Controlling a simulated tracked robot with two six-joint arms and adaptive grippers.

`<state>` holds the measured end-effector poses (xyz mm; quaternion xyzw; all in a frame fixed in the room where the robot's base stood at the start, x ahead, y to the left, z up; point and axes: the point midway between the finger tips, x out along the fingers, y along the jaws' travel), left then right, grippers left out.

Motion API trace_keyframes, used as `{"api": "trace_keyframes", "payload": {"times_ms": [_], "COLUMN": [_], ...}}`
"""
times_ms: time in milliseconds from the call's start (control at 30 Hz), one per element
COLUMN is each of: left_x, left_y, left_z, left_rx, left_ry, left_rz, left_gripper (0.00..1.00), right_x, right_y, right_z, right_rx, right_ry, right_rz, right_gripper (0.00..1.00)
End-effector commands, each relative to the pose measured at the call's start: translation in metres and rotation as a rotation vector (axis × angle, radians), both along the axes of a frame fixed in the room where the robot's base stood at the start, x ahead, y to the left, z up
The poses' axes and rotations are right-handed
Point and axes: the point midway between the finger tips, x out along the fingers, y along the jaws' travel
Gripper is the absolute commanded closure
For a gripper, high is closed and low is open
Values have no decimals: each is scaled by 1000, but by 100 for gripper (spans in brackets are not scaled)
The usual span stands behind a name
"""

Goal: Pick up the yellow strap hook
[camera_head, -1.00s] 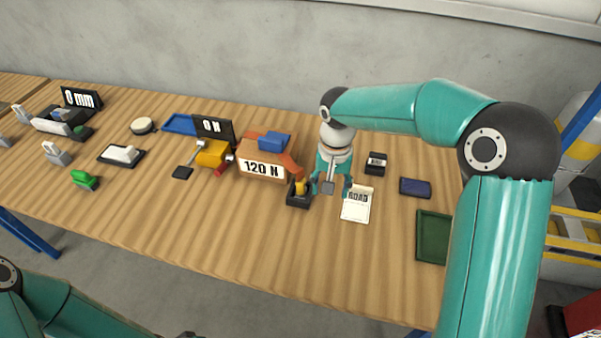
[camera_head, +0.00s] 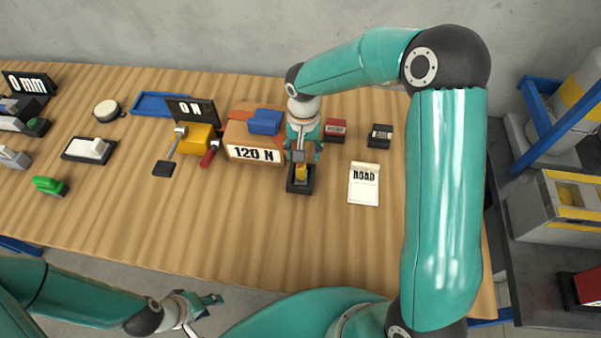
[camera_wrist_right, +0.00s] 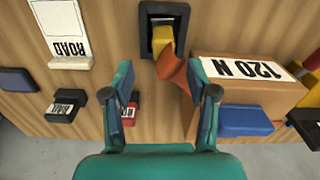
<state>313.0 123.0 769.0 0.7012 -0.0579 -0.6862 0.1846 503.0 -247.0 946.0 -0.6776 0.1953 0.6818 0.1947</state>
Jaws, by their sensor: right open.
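The yellow strap hook (camera_head: 301,173) stands in a small black holder (camera_head: 300,187). It also shows in the right wrist view (camera_wrist_right: 162,40), with an orange strap (camera_wrist_right: 174,68) running from it toward the cardboard box. My right gripper (camera_head: 302,153) is over the hook, partly covering it in the head view. In the right wrist view my right gripper (camera_wrist_right: 161,76) is open and empty, with the hook ahead of the gap between its fingers, apart from them. My left gripper (camera_head: 203,306) is open and empty, low in front of the table edge.
The box (camera_head: 254,153) marked 120 N is close left of the holder. A white ROAD card (camera_head: 364,184) lies to the right. A red block (camera_head: 335,130) and a black block (camera_head: 379,137) are behind. Bare table (camera_head: 250,220) lies in front.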

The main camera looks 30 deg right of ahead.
Motion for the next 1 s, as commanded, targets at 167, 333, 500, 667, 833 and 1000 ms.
{"api": "trace_keyframes", "payload": {"times_ms": [167,333,500,667,833,1000], "left_x": [0,0,0,0,0,0], "left_y": [0,0,0,0,0,0], "left_z": [-17,-19,-25,-34,-37,-36], "left_rx": [0,0,0,0,0,0], "left_ry": [1,1,0,0,0,0], "left_rz": [0,0,0,0,0,0], "left_gripper": [60,60,60,60,60,60], "right_x": [-1,0,2,5,5,5], "right_y": [-2,-1,2,4,4,4], "right_z": [-28,-33,-51,-76,-83,-82], "right_rx": [-1,-1,0,0,0,0], "right_ry": [0,-1,2,1,-1,-1], "right_rz": [-2,-3,-3,-2,-2,-2], "right_gripper": [42,42,42,42,42,42]}}
